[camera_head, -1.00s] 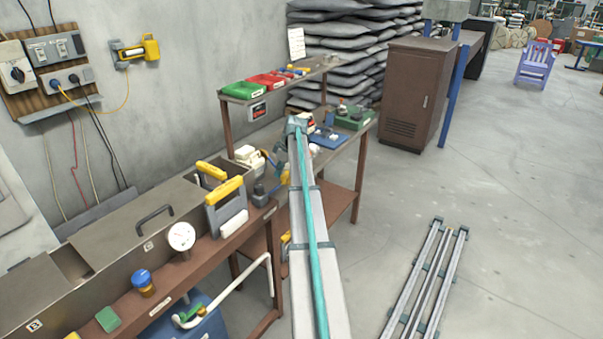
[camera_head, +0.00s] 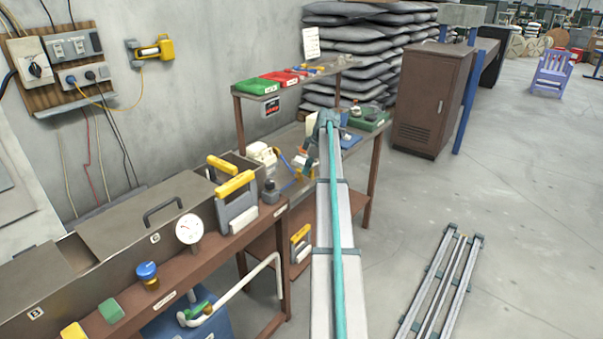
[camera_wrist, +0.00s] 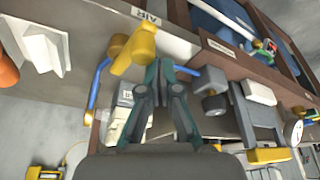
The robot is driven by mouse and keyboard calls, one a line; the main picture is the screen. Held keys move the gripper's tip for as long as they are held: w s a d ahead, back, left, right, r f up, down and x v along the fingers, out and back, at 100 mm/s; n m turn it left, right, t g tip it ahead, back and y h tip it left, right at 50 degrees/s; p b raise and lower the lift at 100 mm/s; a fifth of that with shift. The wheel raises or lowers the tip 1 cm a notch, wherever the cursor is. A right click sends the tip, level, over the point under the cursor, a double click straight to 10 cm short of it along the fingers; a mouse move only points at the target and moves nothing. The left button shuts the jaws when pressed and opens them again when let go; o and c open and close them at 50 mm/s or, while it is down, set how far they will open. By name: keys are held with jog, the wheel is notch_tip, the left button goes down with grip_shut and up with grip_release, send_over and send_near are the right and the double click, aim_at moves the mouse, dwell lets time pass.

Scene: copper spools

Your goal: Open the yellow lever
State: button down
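A yellow lever-like handle (camera_wrist: 133,52) sits on a thin blue pipe (camera_wrist: 96,88) in the wrist view, near the "AIR" label on the bench edge. In the head view the blue pipe (camera_head: 288,166) shows small on the bench, partly behind my arm. My gripper (camera_wrist: 163,68) is in the wrist view with its two dark teal fingers close together and nothing visible between them. Its tips are just beside the yellow handle in the picture; I cannot tell whether they touch it. In the head view my gripper is small and hard to make out near the bench.
Grey blocks with yellow handles (camera_head: 236,184) stand on the near bench beside a round gauge (camera_head: 189,229). A dark grey knobbed fitting (camera_wrist: 214,92) is right of the fingers. A brown cabinet (camera_head: 432,98) stands behind. The floor at right is open around some rails (camera_head: 440,283).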

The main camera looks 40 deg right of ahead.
jog(key=shift+s+d+b, duration=0.2)
jog(key=shift+d+b, duration=0.1)
jog(key=shift+d, duration=0.7)
jog(key=shift+a, duration=0.1)
jog(key=a, duration=0.4)
notch_tip(320, 180, up, 10)
jog(key=d+b, duration=0.2)
jog(key=shift+d+f, duration=0.2)
jog(key=shift+d, duration=0.15)
jog(key=shift+w, duration=0.1)
